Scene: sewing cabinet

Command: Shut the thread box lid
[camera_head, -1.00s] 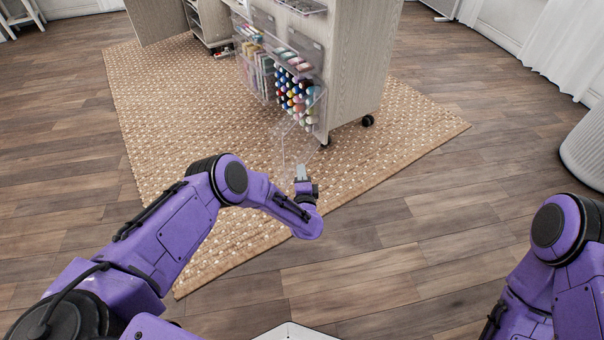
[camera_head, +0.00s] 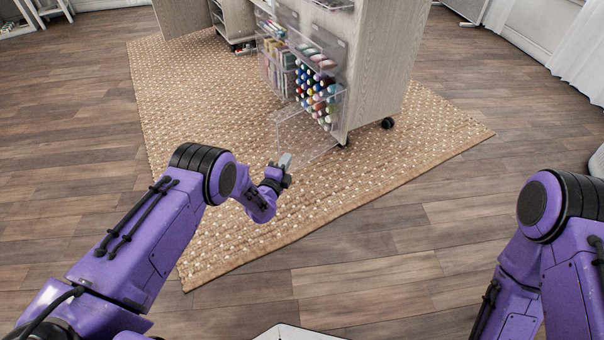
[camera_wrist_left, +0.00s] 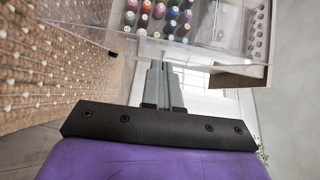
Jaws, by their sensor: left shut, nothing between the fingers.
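The thread box (camera_head: 337,97) is clear and holds upright spools of several colours on the cabinet's side. Its clear lid (camera_head: 305,140) hangs open, sloping out and down from the box front. My left gripper (camera_head: 285,160) is shut and empty at the lid's lower left edge; whether it touches the lid I cannot tell. In the left wrist view the shut fingers (camera_wrist_left: 163,88) point toward the clear plastic, with spools (camera_wrist_left: 155,18) beyond. My right arm shows at the right, but its gripper is out of view.
The pale wood cabinet (camera_head: 377,70) stands on castors on a woven rug (camera_head: 400,135). Other clear bins (camera_head: 275,58) with craft supplies hang left of the thread box. The wooden floor (camera_head: 410,265) in front is clear.

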